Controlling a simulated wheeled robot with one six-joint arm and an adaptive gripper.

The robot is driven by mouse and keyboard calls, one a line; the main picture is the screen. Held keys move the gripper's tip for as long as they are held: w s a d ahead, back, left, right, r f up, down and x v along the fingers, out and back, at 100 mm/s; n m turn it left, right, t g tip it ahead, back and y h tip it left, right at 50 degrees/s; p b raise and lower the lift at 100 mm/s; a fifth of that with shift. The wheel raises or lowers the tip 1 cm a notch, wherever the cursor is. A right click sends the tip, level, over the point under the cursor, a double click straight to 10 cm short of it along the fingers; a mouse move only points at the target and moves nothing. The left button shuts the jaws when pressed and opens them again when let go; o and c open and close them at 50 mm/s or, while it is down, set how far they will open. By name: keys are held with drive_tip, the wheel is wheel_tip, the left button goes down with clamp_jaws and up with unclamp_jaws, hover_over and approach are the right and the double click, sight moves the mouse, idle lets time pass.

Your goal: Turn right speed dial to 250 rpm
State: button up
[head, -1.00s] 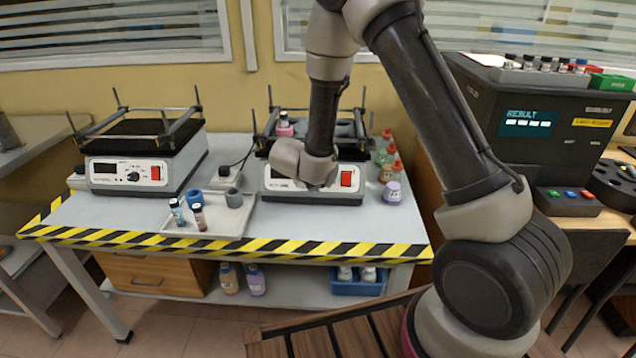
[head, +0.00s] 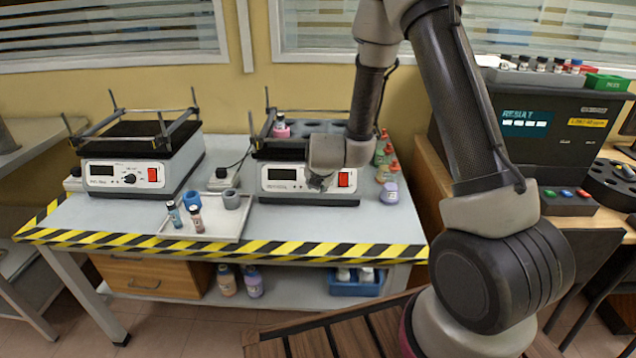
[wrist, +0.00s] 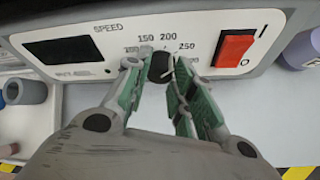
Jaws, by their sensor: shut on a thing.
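The right shaker (head: 270,198) stands on the bench with a white front panel, a dark display (wrist: 68,50) and a red switch (wrist: 235,48). Its black speed dial (wrist: 161,68) shows in the wrist view below the printed 150 and 200, with 250 at its upper right. My gripper (wrist: 159,70) has its green-padded fingers on either side of the dial, shut on it. A thin white mark shows near the dial's right side, but its exact setting is unclear. In the head view my gripper (head: 318,184) hides the dial.
The left shaker (head: 112,175) has its own dial. A tray (head: 228,226) with vials and cups lies between the shakers, towards the front. Several bottles (head: 389,192) stand just right of the right shaker. A striped edge (head: 330,250) borders the bench.

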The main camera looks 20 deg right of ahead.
drive_tip(key=shift+m, duration=0.4)
idle(0.3)
drive_tip(key=o, duration=1)
drive_tip(key=shift+o, duration=0.2)
drive_tip(key=v, duration=0.7)
drive_tip(key=shift+s, duration=0.25)
drive_tip(key=shift+r, duration=0.15)
